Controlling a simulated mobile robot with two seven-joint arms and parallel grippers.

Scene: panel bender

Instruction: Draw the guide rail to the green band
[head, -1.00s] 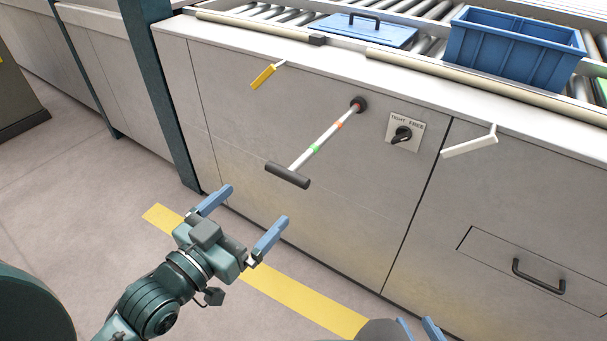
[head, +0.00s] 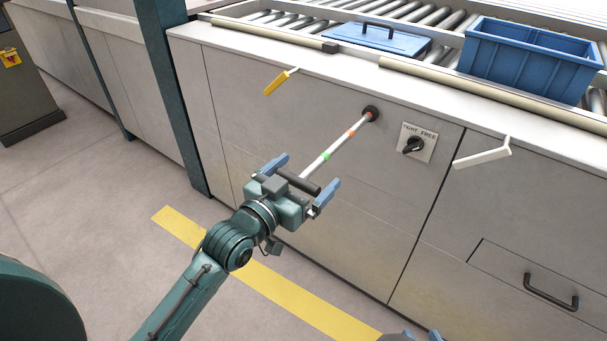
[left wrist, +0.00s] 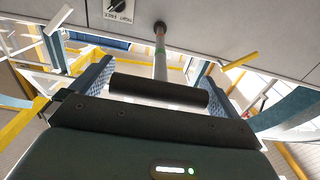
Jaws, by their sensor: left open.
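The guide rail (head: 338,143) is a pale rod sticking out of a dark round socket (head: 371,113) in the grey front panel. It carries a green band (head: 326,156) near its outer end and an orange band (head: 350,133) nearer the socket. A black crossbar handle (head: 312,187) caps its outer end. My left gripper (head: 310,169) is open, its blue fingers on either side of the handle. In the left wrist view the handle (left wrist: 158,90) lies crosswise between the open fingers. My right gripper (head: 420,336) barely shows at the bottom edge.
A dark knob (head: 412,146) on a TIGHT/FREE plate sits right of the socket. A yellow lever (head: 280,82) and a white lever (head: 483,153) stick out from the panel. A drawer handle (head: 550,292) is lower right. A blue bin (head: 530,65) stands on the rollers above.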

